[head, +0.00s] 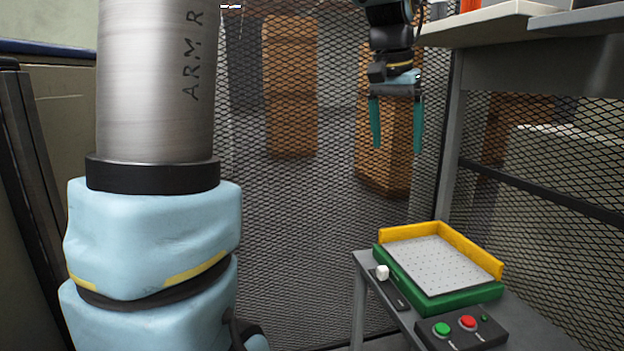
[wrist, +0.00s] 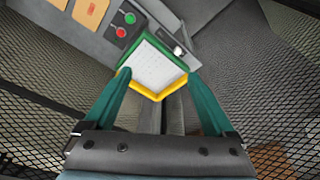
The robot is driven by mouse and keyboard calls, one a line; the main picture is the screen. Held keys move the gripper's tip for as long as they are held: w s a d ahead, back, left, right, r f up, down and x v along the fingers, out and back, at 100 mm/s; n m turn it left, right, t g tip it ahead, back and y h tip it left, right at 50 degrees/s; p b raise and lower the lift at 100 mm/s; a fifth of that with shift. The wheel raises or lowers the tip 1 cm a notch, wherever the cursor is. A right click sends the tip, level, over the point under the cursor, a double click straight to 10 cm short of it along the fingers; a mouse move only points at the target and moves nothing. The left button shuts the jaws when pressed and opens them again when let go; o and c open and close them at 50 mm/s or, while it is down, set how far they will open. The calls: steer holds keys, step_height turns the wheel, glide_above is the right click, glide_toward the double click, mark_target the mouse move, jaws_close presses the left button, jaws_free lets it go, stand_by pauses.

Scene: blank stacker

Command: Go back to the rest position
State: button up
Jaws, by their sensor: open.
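My gripper (head: 396,125) hangs at the upper right of the head view, pointing down, with its two green fingers spread and nothing between them. In the wrist view the same open gripper (wrist: 163,85) shows its fingers wide apart over the tray. The tray (head: 440,297) has a pale perforated plate, green sides and yellow back edges, and its plate is empty. It sits on a grey stand below and to the right of my gripper. It also shows in the wrist view (wrist: 157,93), between and beyond the fingertips. The gripper is well above the tray, not touching it.
A black box with a green button (head: 442,329) and a red button (head: 467,323) stands before the tray. A white knob (head: 382,272) is at its left. A mesh fence (head: 290,200) closes the back. A grey shelf (head: 520,22) is right of my gripper.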

steer(key=s+a+f+n+b, duration=0.1)
steer(key=s+a+f+n, duration=0.2)
steer(key=a+f, duration=0.8)
steer(key=s+a+f+n+y+b, duration=0.1)
steer(key=s+a+f+n, duration=0.2)
steer(key=a+f, duration=0.8)
step_height(320, 180, down, 4)
steer(key=s, duration=0.2)
steer(key=shift+s+a+n+y, duration=0.3)
steer(key=shift+s+a, duration=0.05)
steer(key=shift+s, duration=0.05)
